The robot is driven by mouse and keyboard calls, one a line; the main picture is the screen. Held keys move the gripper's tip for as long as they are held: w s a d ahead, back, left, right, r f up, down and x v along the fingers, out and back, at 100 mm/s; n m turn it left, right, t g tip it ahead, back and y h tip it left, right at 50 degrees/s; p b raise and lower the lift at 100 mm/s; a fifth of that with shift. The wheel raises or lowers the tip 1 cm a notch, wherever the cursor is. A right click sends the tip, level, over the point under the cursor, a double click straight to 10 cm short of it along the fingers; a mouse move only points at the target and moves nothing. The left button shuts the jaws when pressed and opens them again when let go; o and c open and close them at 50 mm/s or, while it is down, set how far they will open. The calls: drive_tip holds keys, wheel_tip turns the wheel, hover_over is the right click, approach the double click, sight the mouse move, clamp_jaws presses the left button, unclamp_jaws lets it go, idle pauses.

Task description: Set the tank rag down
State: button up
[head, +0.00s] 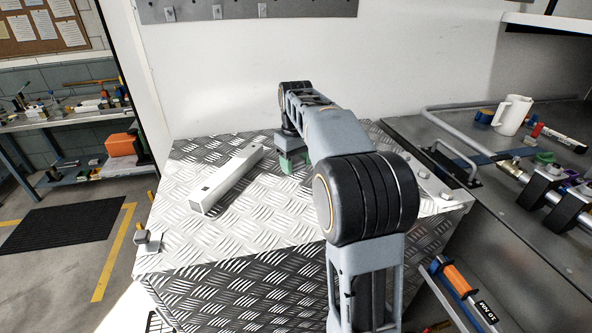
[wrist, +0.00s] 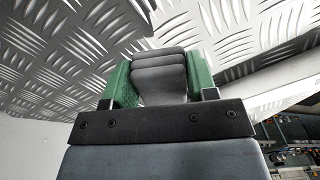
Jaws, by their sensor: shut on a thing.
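My gripper (head: 297,162) hangs over the far middle part of a diamond-plate metal top (head: 250,222), to the right of a long white bar. Its green fingers also show in the wrist view (wrist: 158,72). They are shut on a grey, folded, layered thing, which I take to be the tank rag (wrist: 160,66). In the head view my arm and fingers largely hide the rag. I cannot tell whether the rag touches the plate.
The long white bar (head: 228,180) lies on the plate's left half. The plate's front area is bare. A dark bench at right holds a white mug (head: 513,115), a marker (head: 564,138) and strapped tubes. A white wall stands behind.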

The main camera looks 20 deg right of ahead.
sight(296, 181)
drive_tip(key=shift+w+d+f, duration=0.25)
drive_tip(key=shift+w+f, duration=0.25)
drive_tip(key=shift+f, duration=0.2)
drive_tip(key=f, duration=0.3)
drive_tip(key=shift+w+d, duration=0.15)
drive_tip(key=shift+w, duration=0.15)
drive_tip(key=shift+f, duration=0.35)
drive_tip(key=shift+f, duration=0.15)
drive_tip(key=o, duration=1)
drive_tip(key=shift+c, duration=0.2)
